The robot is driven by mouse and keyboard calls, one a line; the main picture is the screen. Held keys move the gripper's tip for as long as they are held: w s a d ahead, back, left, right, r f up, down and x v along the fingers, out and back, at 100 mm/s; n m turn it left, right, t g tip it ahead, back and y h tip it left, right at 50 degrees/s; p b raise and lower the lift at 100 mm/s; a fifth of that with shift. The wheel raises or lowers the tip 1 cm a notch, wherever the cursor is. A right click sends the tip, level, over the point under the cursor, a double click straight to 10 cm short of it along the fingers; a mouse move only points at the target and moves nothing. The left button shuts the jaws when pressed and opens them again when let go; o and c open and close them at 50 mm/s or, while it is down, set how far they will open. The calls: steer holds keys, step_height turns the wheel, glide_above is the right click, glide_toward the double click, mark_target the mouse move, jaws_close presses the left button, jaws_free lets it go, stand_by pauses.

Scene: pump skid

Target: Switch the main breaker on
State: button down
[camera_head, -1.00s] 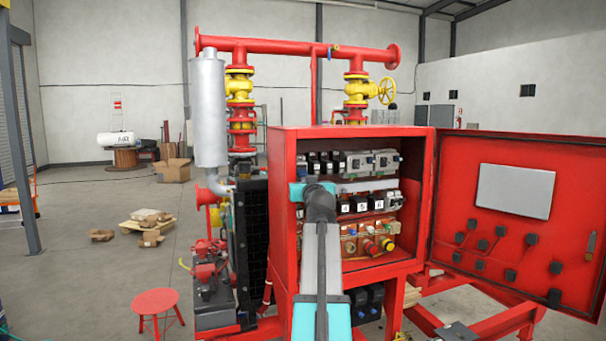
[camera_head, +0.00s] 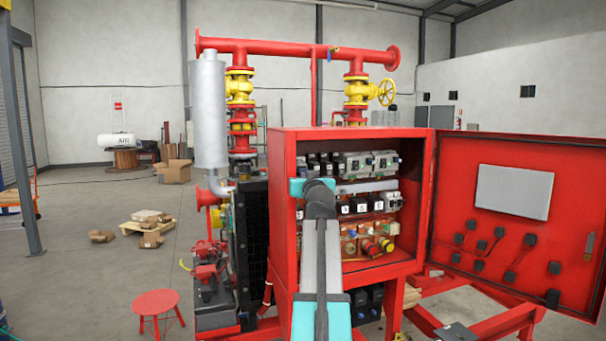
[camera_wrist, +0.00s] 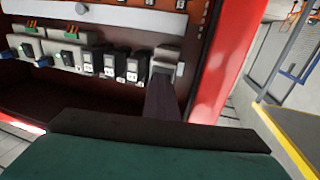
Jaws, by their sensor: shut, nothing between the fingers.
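My gripper (camera_wrist: 162,82) is shut and empty. In the wrist view its dark fingers reach toward a grey switch unit (camera_wrist: 167,55) at the end of a row of devices, close to the cabinet's red side wall. I take this unit to be the main breaker. The fingertips overlap its front; I cannot tell whether they touch it. Its lever position is not clear. In the head view the teal end of my arm is at the left of the cabinet opening, and it hides the fingertips and this unit.
The red cabinet (camera_head: 347,133) stands open, its door (camera_head: 470,230) swung out to the right. Beside the unit are several black breakers (camera_wrist: 110,64) and grey devices with green parts (camera_wrist: 30,50). A red stool (camera_head: 156,302) stands on the floor at left.

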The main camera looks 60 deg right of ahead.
steer(key=s+a+f+b, duration=0.2)
steer(key=s+a, duration=0.1)
steer(key=s, duration=0.1)
steer(key=shift+s+f, duration=0.25)
steer(key=shift+s, duration=0.1)
stand_by(0.9)
steer(key=shift+a, duration=0.1)
stand_by(0.6)
